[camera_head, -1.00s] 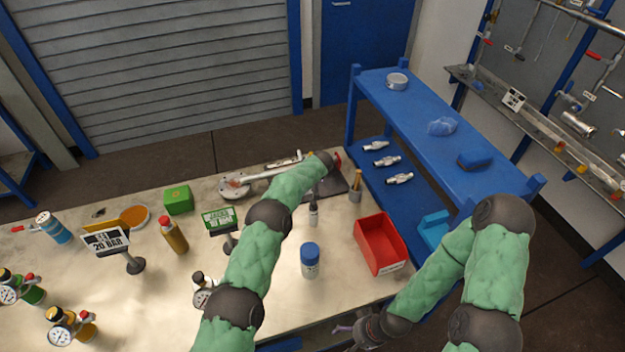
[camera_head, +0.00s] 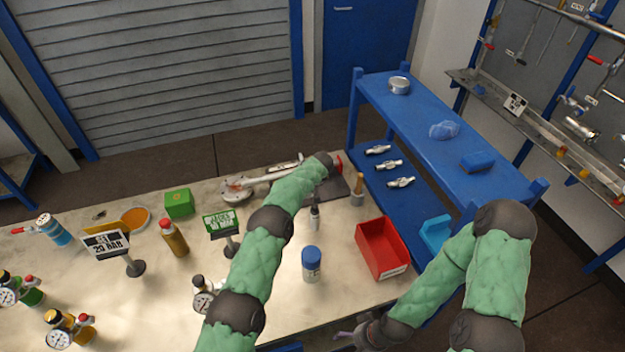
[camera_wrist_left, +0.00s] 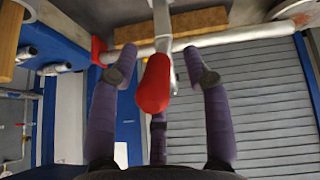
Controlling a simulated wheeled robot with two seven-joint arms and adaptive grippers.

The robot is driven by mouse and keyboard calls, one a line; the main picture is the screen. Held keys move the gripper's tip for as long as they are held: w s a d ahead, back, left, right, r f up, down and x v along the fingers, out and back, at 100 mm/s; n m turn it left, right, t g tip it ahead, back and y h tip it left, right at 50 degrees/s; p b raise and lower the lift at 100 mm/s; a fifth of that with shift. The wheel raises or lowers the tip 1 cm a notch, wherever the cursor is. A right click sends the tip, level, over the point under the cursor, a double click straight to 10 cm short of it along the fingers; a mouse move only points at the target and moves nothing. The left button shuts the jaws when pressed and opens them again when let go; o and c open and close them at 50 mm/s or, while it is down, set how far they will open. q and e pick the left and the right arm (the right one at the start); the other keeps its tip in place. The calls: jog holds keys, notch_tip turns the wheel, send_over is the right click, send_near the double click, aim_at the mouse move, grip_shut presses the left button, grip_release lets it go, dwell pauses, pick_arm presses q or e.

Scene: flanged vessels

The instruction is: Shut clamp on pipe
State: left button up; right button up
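The pale pipe (camera_head: 262,179) with a round flange (camera_head: 236,188) lies at the back of the workbench. In the left wrist view the pipe (camera_wrist_left: 215,38) runs across the top. A metal clamp lever (camera_wrist_left: 161,22) with a red grip (camera_wrist_left: 154,84) hangs in front of it. My left gripper (camera_wrist_left: 158,72) is open, its purple fingers on either side of the red grip with gaps. In the head view my forearm and wrist hide this gripper and the clamp. My right gripper (camera_head: 350,336) is low by the bench's front edge, only partly visible, with nothing seen in it.
A red bin (camera_head: 381,248), a blue-capped bottle (camera_head: 311,264) and a green sign (camera_head: 220,222) stand on the bench near my left arm. A blue shelf (camera_head: 420,118) with metal fittings stands at the right. A wooden block (camera_wrist_left: 172,26) shows near the pipe.

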pick_arm(q)
jog(key=shift+d+r, duration=0.1)
jog(key=shift+r, duration=0.1)
jog(key=shift+s+r, duration=0.2)
jog(key=shift+r, duration=0.35)
jog(key=v, duration=1)
jog(key=shift+s, duration=0.4)
